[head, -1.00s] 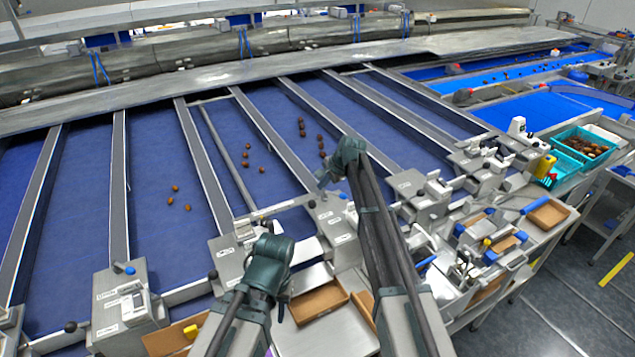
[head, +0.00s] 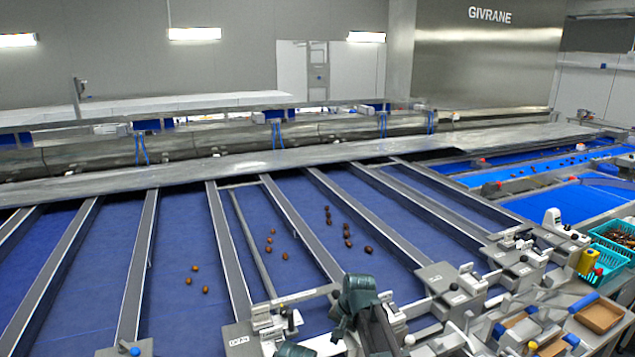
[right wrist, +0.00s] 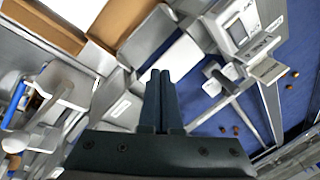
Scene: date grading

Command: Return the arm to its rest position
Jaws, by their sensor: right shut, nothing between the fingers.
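My right gripper (head: 343,322) is dark green and hangs over the near ends of the blue lanes, low in the middle of the head view. In the right wrist view its two fingers (right wrist: 160,85) are pressed together with nothing between them. They point toward grey metal lane-end fittings and are clear of the dates. My left gripper (head: 295,349) shows only as a dark green piece at the bottom edge of the head view; its fingers are out of sight.
Blue lanes with grey dividers (head: 137,265) fill the middle, with several brown dates (head: 285,256) on them. Grey lane-end fittings (head: 450,287) stand close around my right gripper. A teal crate (head: 608,262) of dates and a brown tray (head: 600,314) are at the right.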

